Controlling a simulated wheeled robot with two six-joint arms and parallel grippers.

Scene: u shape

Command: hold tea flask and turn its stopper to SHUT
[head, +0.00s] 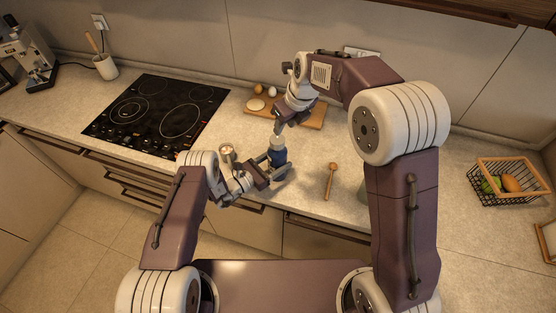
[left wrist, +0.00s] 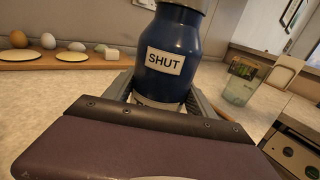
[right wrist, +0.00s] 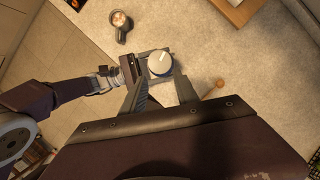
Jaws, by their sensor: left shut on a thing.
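The tea flask (head: 277,158) stands upright on the counter near its front edge, dark blue with a pale top. My left gripper (head: 270,176) is shut around its lower body. In the left wrist view the flask (left wrist: 176,45) carries a white label reading SHUT, and its top is cut off. My right gripper (head: 279,130) is just above the flask, pointing down. In the right wrist view its fingers (right wrist: 163,92) are apart and empty, and the round white stopper (right wrist: 160,64) shows just beyond the tips with a pale mark on top.
A mug (head: 227,152) stands left of the flask and a wooden spoon (head: 330,182) lies to the right. Behind are a wooden board (head: 312,117) with eggs and the black hob (head: 155,115). A wire basket (head: 507,184) stands far right.

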